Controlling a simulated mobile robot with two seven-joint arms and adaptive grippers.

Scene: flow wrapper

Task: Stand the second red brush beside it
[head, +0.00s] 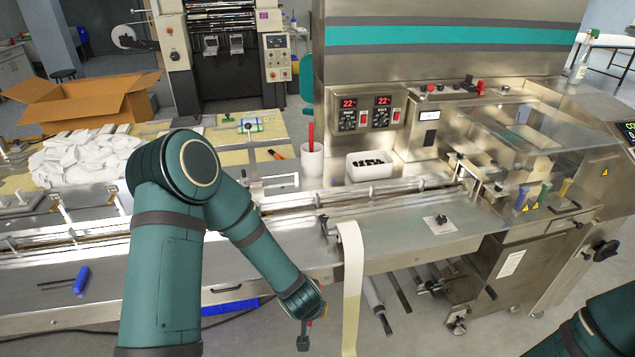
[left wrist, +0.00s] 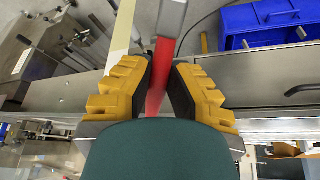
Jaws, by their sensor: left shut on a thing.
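A white cup (head: 312,162) stands on the machine's back ledge with one red brush (head: 310,135) upright in it. My left gripper (left wrist: 162,75) is shut on a second red brush (left wrist: 160,62), whose grey end points away from the fingers in the left wrist view. In the head view, my left arm reaches low in front of the machine's front edge, and its gripper is mostly hidden behind its wrist. The held brush is well below and apart from the cup. Part of my right arm shows at the lower right; its gripper is out of the picture.
A white bin (head: 370,167) with dark pieces stands right of the cup. A pale film strip (head: 351,290) hangs over the front edge beside my left wrist. A blue crate (left wrist: 265,18) is below. Guide rails run before the cup.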

